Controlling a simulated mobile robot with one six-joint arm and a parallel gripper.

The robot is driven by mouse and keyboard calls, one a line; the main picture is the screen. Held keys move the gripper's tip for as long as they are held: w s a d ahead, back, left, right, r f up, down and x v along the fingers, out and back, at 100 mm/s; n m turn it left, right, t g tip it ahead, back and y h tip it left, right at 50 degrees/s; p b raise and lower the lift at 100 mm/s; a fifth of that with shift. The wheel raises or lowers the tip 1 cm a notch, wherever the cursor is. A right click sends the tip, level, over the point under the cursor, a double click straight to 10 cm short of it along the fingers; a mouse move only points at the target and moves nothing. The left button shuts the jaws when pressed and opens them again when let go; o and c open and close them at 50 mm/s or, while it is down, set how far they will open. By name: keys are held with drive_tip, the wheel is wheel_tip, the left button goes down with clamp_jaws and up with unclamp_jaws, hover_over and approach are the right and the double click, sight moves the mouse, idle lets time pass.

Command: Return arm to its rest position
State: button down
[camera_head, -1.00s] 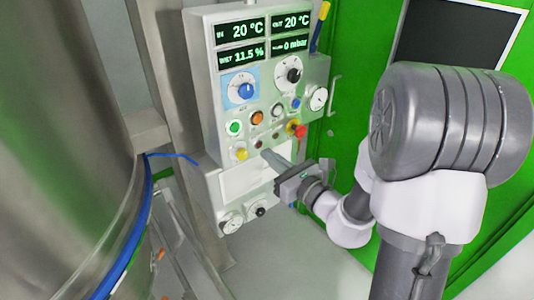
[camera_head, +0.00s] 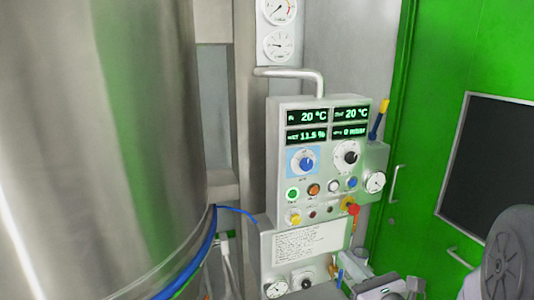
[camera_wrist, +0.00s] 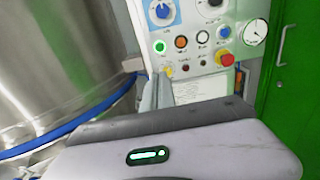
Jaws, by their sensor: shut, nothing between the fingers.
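My gripper (camera_head: 350,266) is low at the lower right of the head view, in front of the control panel's lower part. In the wrist view its fingers (camera_wrist: 160,88) are together and hold nothing. The control panel (camera_head: 278,150) stands upright in the middle of the head view, with displays, knobs and coloured buttons. The panel's buttons also show beyond the fingers in the wrist view. Part of my arm is at the lower right edge of the head view; the rest of it is out of frame.
A large steel vessel (camera_head: 100,130) with a blue band (camera_head: 190,262) fills the left. A green door (camera_head: 425,110) with a dark window (camera_head: 490,165) and handles is on the right. Gauges (camera_head: 278,45) and a pipe (camera_head: 300,73) are above the panel. A red knob (camera_head: 353,209) sticks out at the panel's right.

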drive_tip(key=s+a+r+n+g+y+b, duration=0.1)
drive_tip(key=s+a+n+g+y, duration=0.2)
drive_tip(key=s+a+n+g, duration=0.45)
drive_tip(key=s+a+r+n+g+y+b, duration=0.1)
drive_tip(key=s+a+n+g+y, duration=0.3)
drive_tip(key=a+n, duration=0.45)
drive_tip(key=s+a+f+n+g+h+b, duration=0.1)
drive_tip(key=s+f+n+h, duration=0.15)
drive_tip(key=s, duration=0.25)
drive_tip(key=s+a+f+n+g+h+b, duration=0.1)
drive_tip(key=s+a+f+n+h, duration=0.15)
drive_tip(key=s, duration=0.35)
drive_tip(key=s+d+n+t+h+b, duration=0.1)
drive_tip(key=d+n+h, duration=0.4)
drive_tip(key=d, duration=0.5)
drive_tip(key=shift+s+d+n+t+h, duration=0.15)
drive_tip(key=shift+s+n+t+h, duration=0.15)
drive_tip(key=shift+s+n+t, duration=0.45)
drive_tip(key=shift+s+f+n, duration=0.1)
drive_tip(key=shift+s+n, duration=0.05)
drive_tip(key=shift+n, duration=0.1)
